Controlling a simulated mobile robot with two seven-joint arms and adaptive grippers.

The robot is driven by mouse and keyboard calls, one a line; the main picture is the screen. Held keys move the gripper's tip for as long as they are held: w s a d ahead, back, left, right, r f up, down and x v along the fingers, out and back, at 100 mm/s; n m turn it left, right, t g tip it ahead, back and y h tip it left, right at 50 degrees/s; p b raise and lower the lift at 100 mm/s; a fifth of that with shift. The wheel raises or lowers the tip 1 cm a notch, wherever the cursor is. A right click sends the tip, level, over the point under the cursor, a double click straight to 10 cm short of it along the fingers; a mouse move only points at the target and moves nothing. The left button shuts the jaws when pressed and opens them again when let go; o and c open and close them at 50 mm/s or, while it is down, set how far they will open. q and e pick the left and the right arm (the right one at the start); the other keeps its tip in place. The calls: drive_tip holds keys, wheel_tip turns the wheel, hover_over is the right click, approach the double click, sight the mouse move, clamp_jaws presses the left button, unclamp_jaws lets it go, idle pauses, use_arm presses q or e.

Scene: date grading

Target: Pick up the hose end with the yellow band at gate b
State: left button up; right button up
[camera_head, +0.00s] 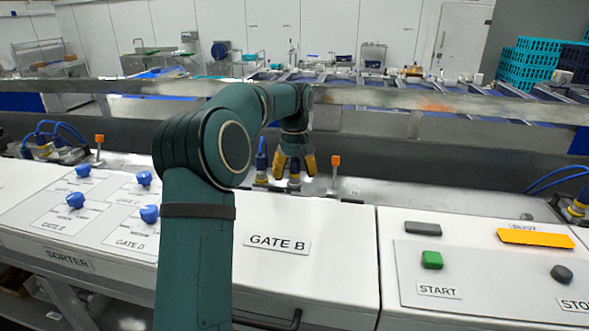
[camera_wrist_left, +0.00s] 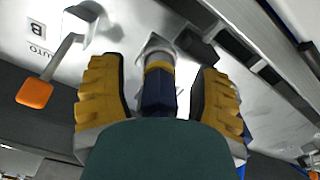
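The gate b hose end is dark blue with a yellow band. It stands in a metal fitting behind the panel labelled GATE B, and in the left wrist view the hose end (camera_wrist_left: 158,90) lies between my fingers. My left gripper (camera_head: 295,168) is open around it, one yellow ribbed finger on each side. The left wrist view shows my gripper (camera_wrist_left: 160,100) with a gap between each finger and the hose end. In the head view the hose end (camera_head: 294,172) is partly hidden by the gripper. My right gripper is not in view.
An orange-tipped lever (camera_head: 336,160) stands just right of my gripper. Another blue hose (camera_head: 261,158) stands close on its left. A metal rail (camera_head: 430,98) runs behind. The GATE B panel (camera_head: 330,222) in front is clear.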

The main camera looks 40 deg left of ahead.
use_arm(q)
clamp_jaws()
drive_tip(key=shift+r, duration=0.15)
